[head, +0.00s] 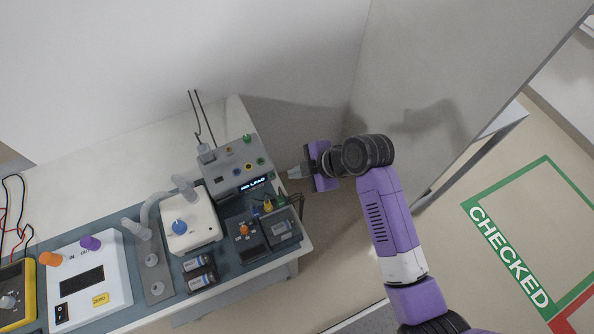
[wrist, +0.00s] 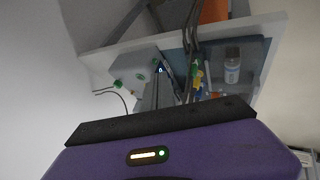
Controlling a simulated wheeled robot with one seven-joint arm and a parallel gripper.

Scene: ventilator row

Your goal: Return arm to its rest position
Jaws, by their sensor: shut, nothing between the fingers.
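My gripper (head: 291,174) is at the end of my purple arm, just right of the bench's right end in the head view. Its fingers point left toward a grey device (head: 235,167) with a lit display and coloured sockets. The fingers look shut with nothing held. Whether the fingertips touch the device or stand just apart from it, I cannot tell. In the wrist view, the purple gripper body fills the bottom, and the grey device (wrist: 130,70) with green plugs shows beyond it.
On the bench (head: 230,262) stand a white unit with a blue knob (head: 190,222), a white box with orange and purple ports (head: 88,278), a yellow meter (head: 18,293) and two batteries (head: 200,272). A grey partition (head: 430,90) rises behind my arm. A green "CHECKED" floor area (head: 530,235) lies clear at right.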

